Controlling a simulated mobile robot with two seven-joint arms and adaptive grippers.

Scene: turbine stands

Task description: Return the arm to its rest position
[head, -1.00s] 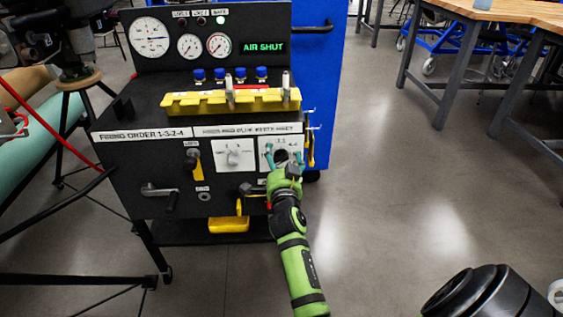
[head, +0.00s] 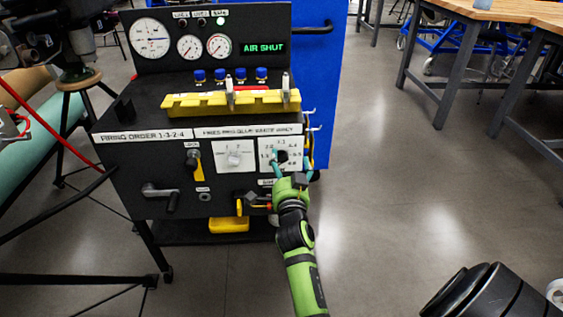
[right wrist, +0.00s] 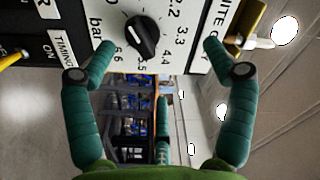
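My right arm (head: 299,250) is green and reaches up from the bottom of the head view to the front of a black turbine stand (head: 160,160). My right gripper (head: 289,171) is in front of the white dial plate on the stand's right side. In the right wrist view its teal fingers (right wrist: 160,62) are spread wide and empty. A black knob (right wrist: 142,38) with a pointer sits on the numbered dial plate (right wrist: 186,40), beyond and between the fingertips, apart from both. My left gripper is not in view.
The stand carries gauges (head: 190,47), a yellow rack (head: 230,102), a crank handle (head: 160,193) and a left rotary knob (head: 234,158). A blue cabinet (head: 318,80) stands behind. Wooden tables (head: 530,15) are at upper right. The floor (head: 400,190) right of the stand is clear.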

